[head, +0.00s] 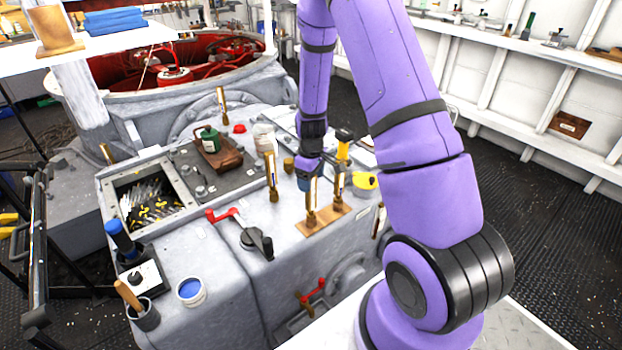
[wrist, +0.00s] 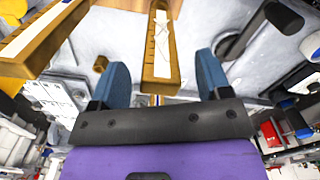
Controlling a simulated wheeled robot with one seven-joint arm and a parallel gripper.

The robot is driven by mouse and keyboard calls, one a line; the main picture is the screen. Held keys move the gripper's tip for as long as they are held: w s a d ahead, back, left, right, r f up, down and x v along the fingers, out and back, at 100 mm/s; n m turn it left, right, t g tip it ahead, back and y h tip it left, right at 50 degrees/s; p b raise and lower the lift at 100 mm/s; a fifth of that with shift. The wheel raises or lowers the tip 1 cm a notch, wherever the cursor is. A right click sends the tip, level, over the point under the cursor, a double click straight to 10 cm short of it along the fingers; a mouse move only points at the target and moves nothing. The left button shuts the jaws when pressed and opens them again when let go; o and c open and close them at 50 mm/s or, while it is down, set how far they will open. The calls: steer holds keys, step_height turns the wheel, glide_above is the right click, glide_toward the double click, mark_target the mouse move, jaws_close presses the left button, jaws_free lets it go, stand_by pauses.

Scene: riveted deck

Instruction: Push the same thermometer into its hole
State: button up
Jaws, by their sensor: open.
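Two brass thermometers with pale scales, a nearer-left one (head: 311,203) and a right one (head: 340,187), stand upright at a tan strip (head: 326,220) on the grey machine top. My gripper (head: 305,184) is right at the left one of these, pointing down. In the wrist view my gripper (wrist: 163,66) is open, with its two blue fingers on either side of a brass thermometer (wrist: 161,40); gaps show on both sides. Another brass thermometer (wrist: 38,38) lies outside the fingers at left. The holes and the thermometers' lower ends are not clear to see.
Another brass thermometer (head: 272,180) stands to the left, and one (head: 222,101) farther back. A red-handled lever (head: 226,215), an open bin of metal parts (head: 152,200), a green bottle (head: 210,139) and a blue-topped pot (head: 190,291) stand on the machine.

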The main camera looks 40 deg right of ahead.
step_height(320, 180, up, 11)
steer(key=shift+f, duration=0.2)
stand_by(0.3)
stand_by(0.3)
steer(key=s+a+r+m+t, duration=0.1)
steer(key=s+a+r, duration=0.35)
steer(key=r, duration=0.55)
steer(key=s+a+r+m+t, duration=0.15)
steer(key=s+a+r, duration=0.3)
steer(key=r, duration=0.55)
steer(key=s+a+r+m+t, duration=0.1)
steer(key=s+r, duration=0.3)
steer(key=s, duration=0.4)
steer(key=s+a+r+m+t, duration=0.1)
steer(key=s+a+r, duration=0.2)
steer(key=s, duration=0.6)
steer(key=shift+s+r+t, duration=0.3)
steer(key=shift+r+t, duration=0.05)
steer(key=shift+r, duration=0.1)
